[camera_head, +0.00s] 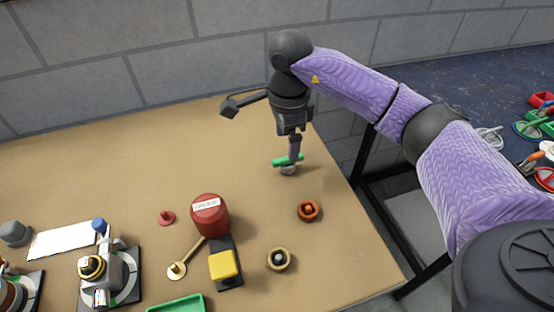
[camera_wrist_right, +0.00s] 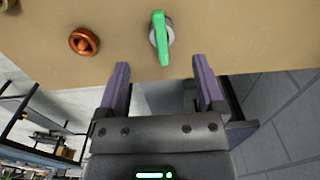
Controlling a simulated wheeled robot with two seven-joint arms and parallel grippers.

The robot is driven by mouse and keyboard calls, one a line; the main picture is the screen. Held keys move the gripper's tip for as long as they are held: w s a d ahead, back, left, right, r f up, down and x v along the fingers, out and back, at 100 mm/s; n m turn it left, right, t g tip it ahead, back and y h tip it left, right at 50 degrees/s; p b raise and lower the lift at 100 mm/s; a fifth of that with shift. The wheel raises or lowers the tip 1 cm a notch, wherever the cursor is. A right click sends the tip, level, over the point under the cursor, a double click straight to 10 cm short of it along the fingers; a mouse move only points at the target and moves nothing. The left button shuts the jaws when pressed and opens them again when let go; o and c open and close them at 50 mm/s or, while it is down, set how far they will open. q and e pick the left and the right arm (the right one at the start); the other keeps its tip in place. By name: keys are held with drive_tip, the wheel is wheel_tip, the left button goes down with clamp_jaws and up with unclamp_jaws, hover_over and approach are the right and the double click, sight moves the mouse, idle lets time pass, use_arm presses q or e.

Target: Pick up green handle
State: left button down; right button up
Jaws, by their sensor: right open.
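The green handle (camera_head: 288,160) sits on a small round grey metal base (camera_head: 289,170) near the table's right edge. In the right wrist view the green handle (camera_wrist_right: 161,38) shows as a long bar across its grey base, ahead of the fingertips. My right gripper (camera_head: 295,150) reaches down close over the handle in the head view. In the right wrist view its two purple fingers (camera_wrist_right: 160,62) are apart, with nothing held between them. The near end of the handle lies in line with the gap between the fingers. My left gripper is in neither view.
On the table (camera_head: 100,170) are an orange ring-shaped part (camera_head: 308,211), a brass ring part (camera_head: 278,260), a red cylinder (camera_head: 210,215), a yellow block (camera_head: 224,265) and a green tray (camera_head: 176,306). The grey wall (camera_head: 150,45) stands behind. The table's back middle is clear.

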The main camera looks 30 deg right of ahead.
sight(285, 158)
wheel_tip(285, 158, down, 7)
drive_tip(key=shift+w+r+b, duration=0.1)
drive_tip(key=shift+b, duration=1.15)
drive_tip(key=shift+c, duration=0.5)
drive_tip(key=c, duration=1)
clamp_jaws()
